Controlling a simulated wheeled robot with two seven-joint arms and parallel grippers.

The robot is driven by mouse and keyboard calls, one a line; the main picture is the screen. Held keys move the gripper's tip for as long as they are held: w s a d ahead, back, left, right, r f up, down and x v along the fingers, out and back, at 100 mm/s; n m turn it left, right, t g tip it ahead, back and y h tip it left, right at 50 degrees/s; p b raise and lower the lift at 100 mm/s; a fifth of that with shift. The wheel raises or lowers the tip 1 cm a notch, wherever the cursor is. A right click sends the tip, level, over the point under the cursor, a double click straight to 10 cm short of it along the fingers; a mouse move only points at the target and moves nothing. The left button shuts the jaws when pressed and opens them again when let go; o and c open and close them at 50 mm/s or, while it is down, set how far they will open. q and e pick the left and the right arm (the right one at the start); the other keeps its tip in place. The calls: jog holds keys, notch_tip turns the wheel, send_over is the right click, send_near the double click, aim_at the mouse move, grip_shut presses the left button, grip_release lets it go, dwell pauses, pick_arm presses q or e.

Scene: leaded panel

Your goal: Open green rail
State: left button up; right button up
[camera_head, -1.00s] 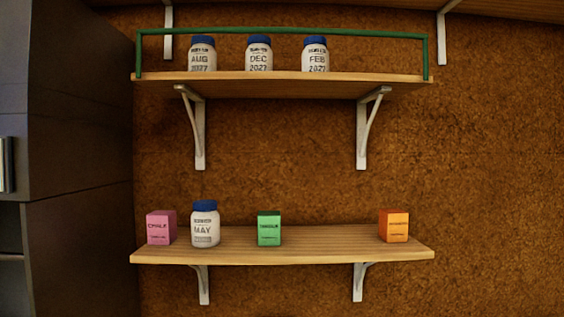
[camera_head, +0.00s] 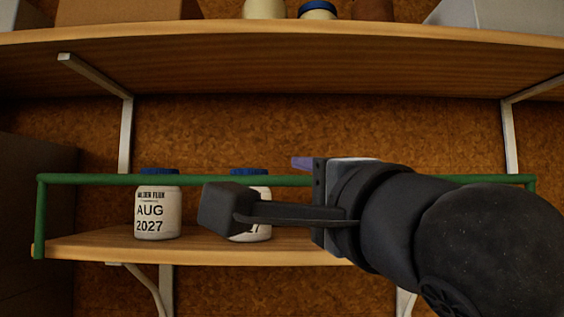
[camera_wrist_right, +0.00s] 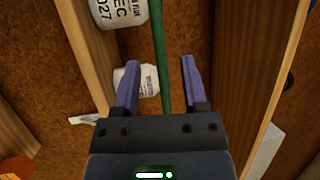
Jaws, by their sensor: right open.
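The green rail (camera_head: 100,180) runs level across the front of a wooden shelf (camera_head: 90,246), with a post at each end. Behind it stand a white AUG 2027 jar (camera_head: 157,213) with a blue lid and a second jar (camera_head: 258,228), mostly hidden by my arm. My right gripper (camera_head: 303,163) is at the rail, right of the second jar. In the right wrist view, my gripper (camera_wrist_right: 158,82) is open, with the rail (camera_wrist_right: 161,50) passing between its purple fingers, apart from both. My left gripper is out of view.
A higher shelf (camera_head: 280,55) spans the top, bearing boxes and jars, with white brackets (camera_head: 126,135) under it. A dark cabinet (camera_head: 35,165) stands at the left. Free room lies between the rail and the upper shelf.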

aim_at(287, 183)
jog(key=p+x, duration=0.2)
jog(key=x, duration=0.3)
jog(key=shift+w+r, duration=0.1)
jog(key=shift+w, duration=0.45)
jog(key=shift+s+a, duration=0.1)
jog(key=shift+s, duration=0.05)
jog(key=c, duration=0.5)
grip_shut()
